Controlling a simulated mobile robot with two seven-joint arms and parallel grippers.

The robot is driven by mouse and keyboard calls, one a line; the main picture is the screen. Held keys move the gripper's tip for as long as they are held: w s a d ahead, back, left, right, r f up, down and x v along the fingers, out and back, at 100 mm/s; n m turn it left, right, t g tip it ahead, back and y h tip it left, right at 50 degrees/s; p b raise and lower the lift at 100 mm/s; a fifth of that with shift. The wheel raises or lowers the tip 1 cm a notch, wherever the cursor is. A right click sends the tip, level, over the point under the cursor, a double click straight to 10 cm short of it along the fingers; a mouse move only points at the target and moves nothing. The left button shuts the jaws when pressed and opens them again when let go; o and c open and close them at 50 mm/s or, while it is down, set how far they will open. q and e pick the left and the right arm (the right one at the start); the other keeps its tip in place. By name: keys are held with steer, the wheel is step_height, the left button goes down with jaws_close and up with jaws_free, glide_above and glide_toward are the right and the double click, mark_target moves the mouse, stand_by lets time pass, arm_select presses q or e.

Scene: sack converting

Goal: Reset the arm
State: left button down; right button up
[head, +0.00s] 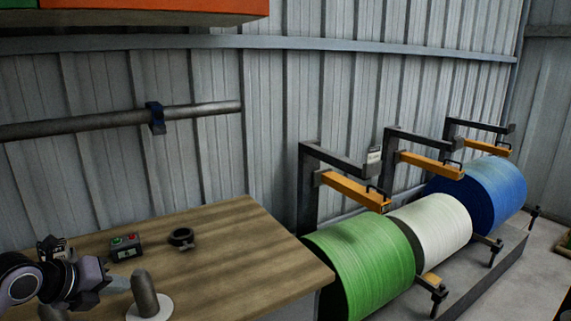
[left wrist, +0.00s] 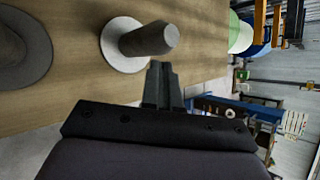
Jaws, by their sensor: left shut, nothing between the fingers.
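My left arm comes in at the lower left of the head view. Its gripper (head: 108,285) is shut and empty above the wooden table (head: 225,245), close to a grey rounded post on a white round base (head: 146,295). My right gripper is not in view.
A box with red and green buttons (head: 125,247) and a dark ring (head: 181,237) lie on the table. Green (head: 365,262), white (head: 432,232) and blue (head: 487,192) rolls stand to the right, under orange arms. A pipe (head: 200,110) runs along the wall.

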arm_select(q)
steer(key=s+d+f+n+t+h, duration=0.25)
steer(key=s+d+h, duration=0.2)
steer(key=d, duration=0.45)
steer(key=s+d+f+n+t+h, duration=0.1)
steer(key=s+d+n+h, duration=0.3)
steer(key=d, duration=0.4)
steer(key=s+a+f+n+g+y, duration=0.1)
steer(key=s+a+f+n+y, duration=0.1)
steer(key=s+f+n+y, duration=0.3)
steer(key=s+a+f+n+y, duration=0.2)
steer(key=s+f+n+y, duration=0.3)
steer(key=s+f+n, duration=0.6)
step_height(320, 180, down, 4)
steer(key=n, duration=0.5)
steer(key=shift+n+g, duration=0.35)
steer(key=shift+a+f, duration=0.1)
